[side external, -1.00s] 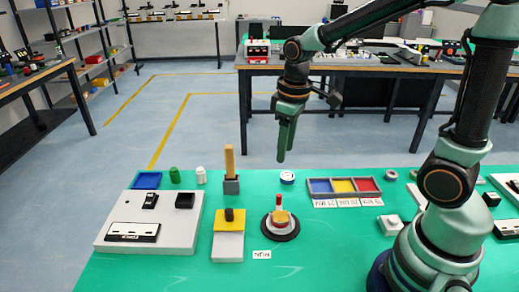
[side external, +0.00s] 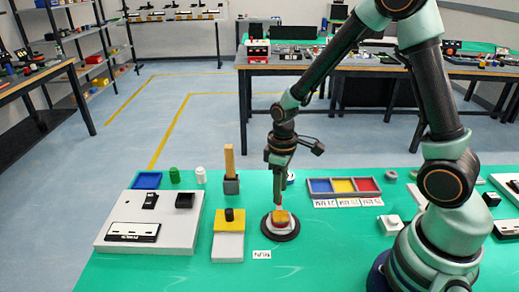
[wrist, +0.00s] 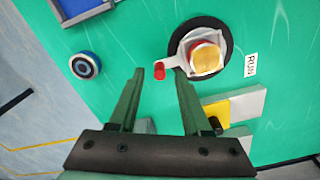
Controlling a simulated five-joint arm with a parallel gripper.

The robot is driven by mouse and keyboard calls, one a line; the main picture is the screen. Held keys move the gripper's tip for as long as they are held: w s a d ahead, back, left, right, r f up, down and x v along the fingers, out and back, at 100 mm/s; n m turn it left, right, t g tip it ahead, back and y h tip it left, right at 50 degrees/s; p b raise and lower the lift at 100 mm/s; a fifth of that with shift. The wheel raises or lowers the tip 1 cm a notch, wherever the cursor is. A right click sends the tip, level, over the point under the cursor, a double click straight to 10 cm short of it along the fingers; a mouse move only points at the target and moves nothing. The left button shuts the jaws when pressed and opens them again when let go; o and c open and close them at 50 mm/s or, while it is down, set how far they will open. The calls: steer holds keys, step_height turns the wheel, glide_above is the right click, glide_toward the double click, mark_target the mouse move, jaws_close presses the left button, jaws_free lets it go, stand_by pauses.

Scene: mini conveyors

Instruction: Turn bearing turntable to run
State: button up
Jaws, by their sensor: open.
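The bearing turntable has a round black base (side external: 282,238) on the green table, with a pale square plate and an amber block (side external: 282,218) on top. In the wrist view its black rim (wrist: 229,35) and amber block (wrist: 206,55) are right of my gripper. A pale arm reaches left from it to a red upright handle (wrist: 159,70). My gripper (wrist: 160,73) is open, with the red handle showing between its fingertips; contact cannot be told. In the side view my gripper (side external: 277,206) points down over the turntable and hides the handle. The RUN label (wrist: 251,65) lies beside the base.
A yellow and white block (side external: 228,246) with a black knob stands left of the turntable. A wooden post (side external: 229,160) rises behind it. A three-colour tray (side external: 343,187) is behind right. A round blue-and-white piece (wrist: 85,65) lies nearby. The table in front is clear.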

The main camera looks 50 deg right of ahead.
steer(key=shift+f, duration=0.8)
jaws_close()
stand_by(1.0)
